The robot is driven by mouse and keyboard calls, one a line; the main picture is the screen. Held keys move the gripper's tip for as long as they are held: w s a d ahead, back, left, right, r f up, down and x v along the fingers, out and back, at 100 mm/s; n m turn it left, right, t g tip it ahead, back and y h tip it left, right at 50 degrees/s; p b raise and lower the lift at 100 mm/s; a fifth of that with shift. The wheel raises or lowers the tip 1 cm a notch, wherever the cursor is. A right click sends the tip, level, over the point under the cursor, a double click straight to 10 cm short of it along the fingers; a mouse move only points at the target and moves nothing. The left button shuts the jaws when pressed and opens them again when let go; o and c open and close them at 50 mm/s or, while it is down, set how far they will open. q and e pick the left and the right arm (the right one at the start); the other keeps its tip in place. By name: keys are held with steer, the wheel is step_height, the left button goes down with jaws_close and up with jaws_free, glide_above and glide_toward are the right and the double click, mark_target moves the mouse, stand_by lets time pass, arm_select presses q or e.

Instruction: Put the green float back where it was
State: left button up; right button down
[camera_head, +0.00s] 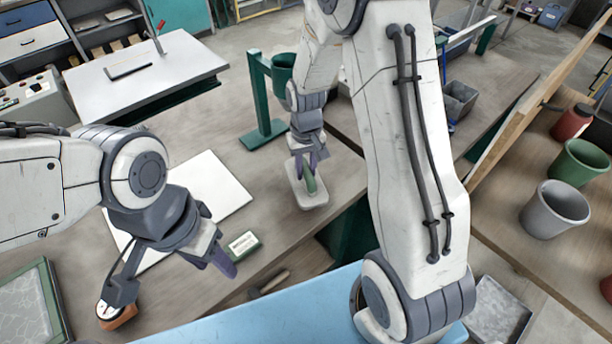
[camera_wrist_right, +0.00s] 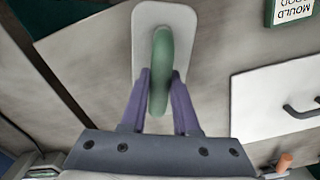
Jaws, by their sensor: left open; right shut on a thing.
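The green float has a pale flat plate (camera_head: 309,198) and a green handle (camera_head: 309,180). My right gripper (camera_head: 308,163) is shut on the handle, with the plate below it, near the edge of the wooden bench. In the right wrist view the purple fingers (camera_wrist_right: 160,82) close on both sides of the handle (camera_wrist_right: 161,48), and the plate (camera_wrist_right: 178,18) lies behind it. I cannot tell whether the plate touches the bench. My left gripper (camera_head: 220,258) is open and empty, over the bench left of a small green-and-white box (camera_head: 241,245).
A white board (camera_head: 215,182) lies on the bench left of the float. A green stand (camera_head: 259,108) with a green cup (camera_head: 283,68) is behind it. Pots (camera_head: 554,212) stand at the right. A blue surface (camera_head: 255,322) is in front. A box marked MOULD (camera_wrist_right: 291,10) shows at the wrist view's top right.

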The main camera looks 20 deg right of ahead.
step_height(320, 180, down, 3)
steer(key=shift+f+p, duration=0.15)
steer(key=shift+p, duration=0.3)
steer(key=shift+f, duration=0.35)
steer(key=shift+f, duration=0.15)
steer(key=c, duration=0.7)
jaws_free()
steer(key=shift+o, duration=0.2)
